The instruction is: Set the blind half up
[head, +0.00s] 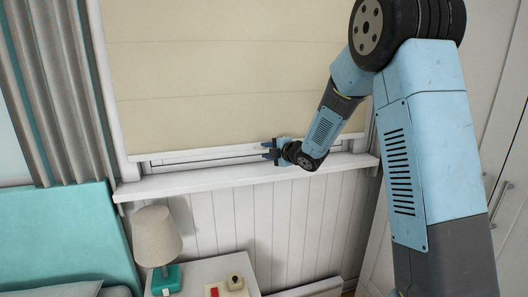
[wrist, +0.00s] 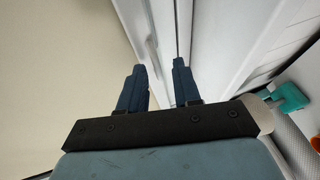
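The beige blind (head: 220,75) hangs down over nearly the whole window. Its white bottom rail (head: 200,154) is just above the sill, with a narrow strip of window below it. My gripper (head: 268,149) is at the right part of this rail, just above the sill. In the wrist view my gripper (wrist: 160,75) has its two blue fingers apart, with nothing seen held between them. The blind (wrist: 60,70) fills the left of that view, and its rail (wrist: 133,25) runs beyond the fingers. I cannot tell whether the fingers touch the rail.
The white sill (head: 220,178) runs close under my gripper. A lamp (head: 157,238) stands on a bedside table (head: 205,270) below, with small objects beside it. A grey and teal curtain (head: 60,90) hangs at left, above a teal headboard (head: 70,235). White cupboards (head: 500,130) stand at right.

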